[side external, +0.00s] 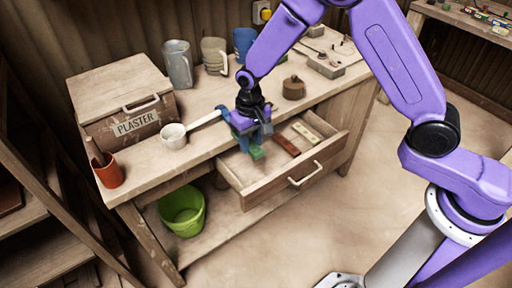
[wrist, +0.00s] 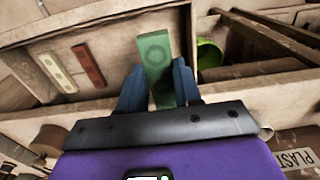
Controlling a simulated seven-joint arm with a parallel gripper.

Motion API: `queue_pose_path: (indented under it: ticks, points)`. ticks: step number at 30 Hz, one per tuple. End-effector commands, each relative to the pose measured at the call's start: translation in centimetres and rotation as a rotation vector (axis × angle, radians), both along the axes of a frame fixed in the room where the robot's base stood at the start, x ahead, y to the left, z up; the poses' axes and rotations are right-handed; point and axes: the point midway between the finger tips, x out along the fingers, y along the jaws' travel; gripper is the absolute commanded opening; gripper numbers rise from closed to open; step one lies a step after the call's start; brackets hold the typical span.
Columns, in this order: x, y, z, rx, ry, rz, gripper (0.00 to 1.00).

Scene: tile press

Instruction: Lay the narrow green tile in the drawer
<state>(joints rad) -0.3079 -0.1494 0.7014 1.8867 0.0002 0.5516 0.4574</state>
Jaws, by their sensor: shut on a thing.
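My gripper (side external: 250,138) is shut on the narrow green tile (side external: 257,152), over the left end of the open drawer (side external: 270,190). In the wrist view the blue fingers of my gripper (wrist: 158,80) stand on either side of the green tile (wrist: 155,55), which has ring marks on its face. The tile points down from the fingers; whether it touches the drawer floor I cannot tell.
On the bench stand a plaster box (side external: 120,95), a white ladle-like cup (side external: 173,135), a red-brown cup (side external: 110,174), a grey pitcher (side external: 178,65), mugs and a round brown block (side external: 293,88). A green bucket (side external: 182,210) stands on the shelf below, left of the drawer.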

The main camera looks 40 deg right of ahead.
Motion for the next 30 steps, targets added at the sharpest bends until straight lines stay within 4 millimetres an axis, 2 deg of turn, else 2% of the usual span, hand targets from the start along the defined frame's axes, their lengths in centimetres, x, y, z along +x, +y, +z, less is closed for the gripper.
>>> queue_pose_path:
  ticks: [12,18,21,26,30]
  points:
    - [-0.1,0.0,-8.8,-0.002,0.005,0.000,0.00]
    - [-0.1,0.0,-12.3,-0.002,0.003,0.000,0.00]
    - [0.0,0.0,-13.3,-0.001,0.001,0.000,0.00]
    - [1.0,0.0,-13.0,0.001,-0.002,-0.001,0.00]
    - [2.5,0.0,-13.0,0.001,-0.002,-0.001,0.00]
